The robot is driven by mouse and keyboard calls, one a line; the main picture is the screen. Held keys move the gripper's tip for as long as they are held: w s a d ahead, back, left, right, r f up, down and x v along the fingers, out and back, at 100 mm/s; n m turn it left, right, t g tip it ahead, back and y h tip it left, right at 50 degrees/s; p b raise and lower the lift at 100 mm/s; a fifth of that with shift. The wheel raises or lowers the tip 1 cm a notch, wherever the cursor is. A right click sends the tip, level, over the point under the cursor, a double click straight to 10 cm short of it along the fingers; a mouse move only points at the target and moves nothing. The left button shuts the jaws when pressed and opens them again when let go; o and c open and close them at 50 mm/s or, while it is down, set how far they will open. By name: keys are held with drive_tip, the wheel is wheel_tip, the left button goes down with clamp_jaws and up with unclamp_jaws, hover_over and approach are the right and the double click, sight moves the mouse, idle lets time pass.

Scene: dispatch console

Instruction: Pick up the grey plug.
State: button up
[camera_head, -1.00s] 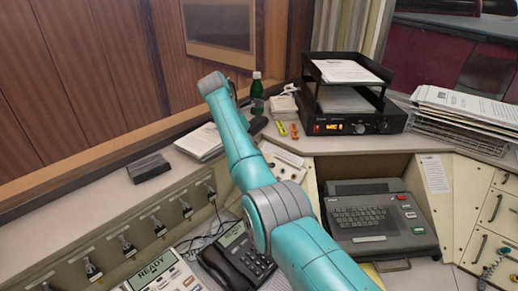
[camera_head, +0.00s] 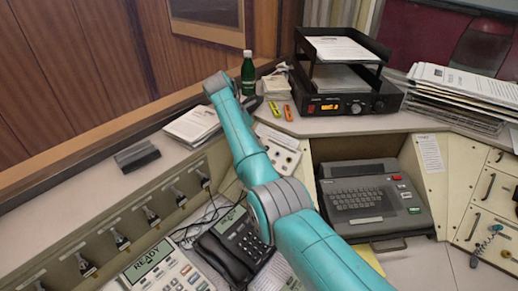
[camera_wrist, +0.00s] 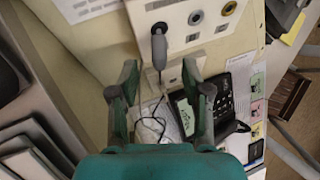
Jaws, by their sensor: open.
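The grey plug (camera_wrist: 159,48) shows in the wrist view. It is a dark grey handle pointing down from a pale socket panel (camera_wrist: 205,38). My gripper (camera_wrist: 160,72) is open, with one finger on each side of the plug's line. The plug's lower end appears between or just beyond the fingertips; I cannot tell the depth. No contact is visible. A thin dark cord (camera_wrist: 147,128) loops below, near a phone.
The panel has a grey-ringed socket (camera_wrist: 195,17) and a yellow-ringed one (camera_wrist: 229,8). A black phone (camera_head: 236,245), a keyboard machine (camera_head: 370,200), a green bottle (camera_head: 248,75) and a tray stack (camera_head: 340,75) stand around. Levers (camera_head: 121,240) line the left console.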

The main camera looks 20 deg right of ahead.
drive_tip(key=shift+x, duration=1.5)
clamp_jaws()
drive_tip(key=shift+r, duration=0.1)
